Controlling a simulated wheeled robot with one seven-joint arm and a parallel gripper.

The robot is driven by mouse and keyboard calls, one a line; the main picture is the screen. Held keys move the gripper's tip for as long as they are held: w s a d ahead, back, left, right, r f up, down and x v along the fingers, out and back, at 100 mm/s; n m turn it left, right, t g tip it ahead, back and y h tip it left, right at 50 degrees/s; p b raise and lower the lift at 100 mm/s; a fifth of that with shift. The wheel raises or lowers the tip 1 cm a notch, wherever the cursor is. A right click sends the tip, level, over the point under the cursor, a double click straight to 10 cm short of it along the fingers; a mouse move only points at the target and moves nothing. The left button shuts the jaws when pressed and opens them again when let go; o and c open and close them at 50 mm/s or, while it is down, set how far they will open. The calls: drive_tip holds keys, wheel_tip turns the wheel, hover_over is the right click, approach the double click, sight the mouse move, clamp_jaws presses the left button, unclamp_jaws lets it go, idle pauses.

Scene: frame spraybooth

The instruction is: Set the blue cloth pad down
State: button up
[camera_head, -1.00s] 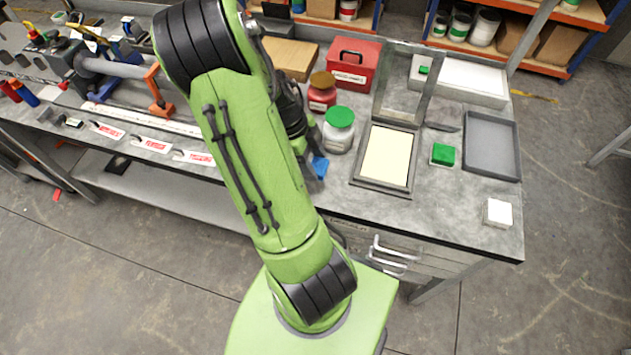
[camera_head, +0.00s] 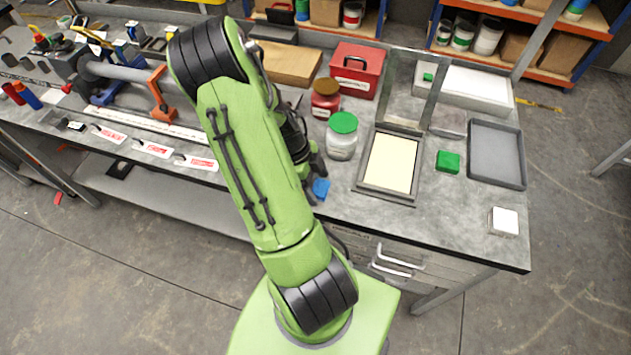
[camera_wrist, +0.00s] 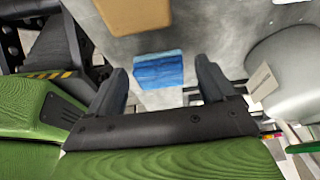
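The blue cloth pad (camera_head: 321,188) shows near the bench's front edge in the head view, just below my gripper (camera_head: 313,170), which is partly hidden by my arm. In the wrist view, the blue pad (camera_wrist: 158,70) appears between and beyond the fingertips of my gripper (camera_wrist: 160,82). A gap shows on each side of the pad, so the fingers are open and not pressed on it. The pad seems to lie on the grey bench top (camera_head: 460,220), but its underside is hidden.
The green-lidded jar (camera_head: 341,136) and brown-lidded red jar (camera_head: 325,98) stand close behind my gripper. The framed cream panel (camera_head: 390,163) lies to the right, then a green block (camera_head: 447,162), a grey tray (camera_head: 496,153) and a white block (camera_head: 503,221).

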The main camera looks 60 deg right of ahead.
drive_tip(key=shift+r+p, duration=0.3)
drive_tip(key=shift+r, duration=0.05)
drive_tip(key=w+a+r+n+t, duration=0.1)
drive_tip(key=w+a+r+n, duration=0.2)
drive_tip(key=r, duration=0.3)
drive_tip(key=w+a+r+n+t+p, duration=0.1)
drive_tip(key=w+a+r+n, duration=0.15)
drive_tip(key=r, duration=0.25)
drive_tip(key=w+a+r+n+t, duration=0.1)
drive_tip(key=w+a+r+n, duration=0.1)
drive_tip(key=w+r+n, duration=0.3)
drive_tip(key=s+a+r+n+t, duration=0.3)
drive_tip(key=a+r+n, duration=0.2)
drive_tip(key=a+n, duration=0.4)
drive_tip(key=s+a+r+n+t, duration=0.4)
drive_tip(key=a+r+n, duration=0.2)
drive_tip(key=a+n, duration=0.4)
drive_tip(key=n, duration=0.4)
drive_tip(key=shift+a+n+y, duration=0.2)
drive_tip(key=shift+n+y, duration=0.1)
drive_tip(key=shift+n, duration=0.05)
